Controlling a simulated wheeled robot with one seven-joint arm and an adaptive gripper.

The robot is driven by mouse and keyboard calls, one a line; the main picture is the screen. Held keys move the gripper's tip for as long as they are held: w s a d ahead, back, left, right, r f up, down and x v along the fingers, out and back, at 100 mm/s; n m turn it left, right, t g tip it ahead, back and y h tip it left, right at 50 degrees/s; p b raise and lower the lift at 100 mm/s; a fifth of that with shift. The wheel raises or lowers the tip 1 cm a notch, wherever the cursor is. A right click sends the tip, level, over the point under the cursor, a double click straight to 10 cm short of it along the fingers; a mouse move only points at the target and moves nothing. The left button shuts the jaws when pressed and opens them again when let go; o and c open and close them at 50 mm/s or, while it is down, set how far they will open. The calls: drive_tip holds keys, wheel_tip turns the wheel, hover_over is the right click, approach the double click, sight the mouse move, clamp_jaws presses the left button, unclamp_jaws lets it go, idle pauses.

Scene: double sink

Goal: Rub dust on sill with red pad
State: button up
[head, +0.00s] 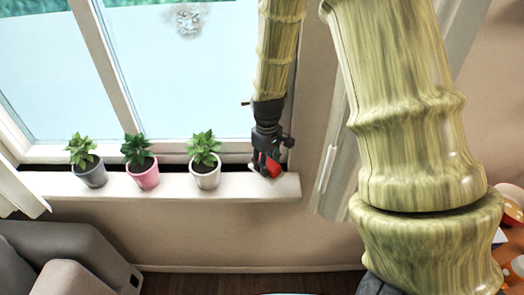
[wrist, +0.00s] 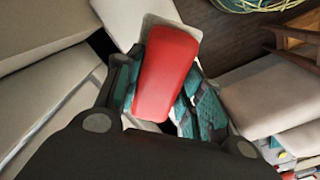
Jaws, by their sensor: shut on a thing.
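The red pad (wrist: 166,72) is between the fingers of my gripper (wrist: 150,95) in the wrist view, and the gripper is shut on it. In the head view my gripper (head: 267,168) points down at the right end of the white window sill (head: 235,190). A bit of the red pad (head: 272,166) shows there, low over the sill. A pale patch (head: 262,175) shows beneath the gripper, partly hidden by it; I cannot tell whether it is dust. I cannot tell whether the pad touches the sill.
Three potted plants stand on the sill to the left: a white pot (head: 206,177), a pink pot (head: 144,176) and a grey pot (head: 92,173). The window (head: 180,70) is behind. A grey sofa (head: 65,255) is below left. The sill ends just right of my gripper.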

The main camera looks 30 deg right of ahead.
drive_tip(key=shift+w+d+r, duration=0.35)
drive_tip(key=shift+w+d, duration=0.05)
drive_tip(key=shift+d, duration=0.1)
drive_tip(key=shift+f, duration=1.15)
drive_tip(key=shift+f+b, duration=1.25)
drive_tip(key=shift+f, duration=0.6)
drive_tip(key=shift+f+b, duration=0.45)
drive_tip(key=shift+f, duration=0.55)
drive_tip(key=shift+w, duration=0.15)
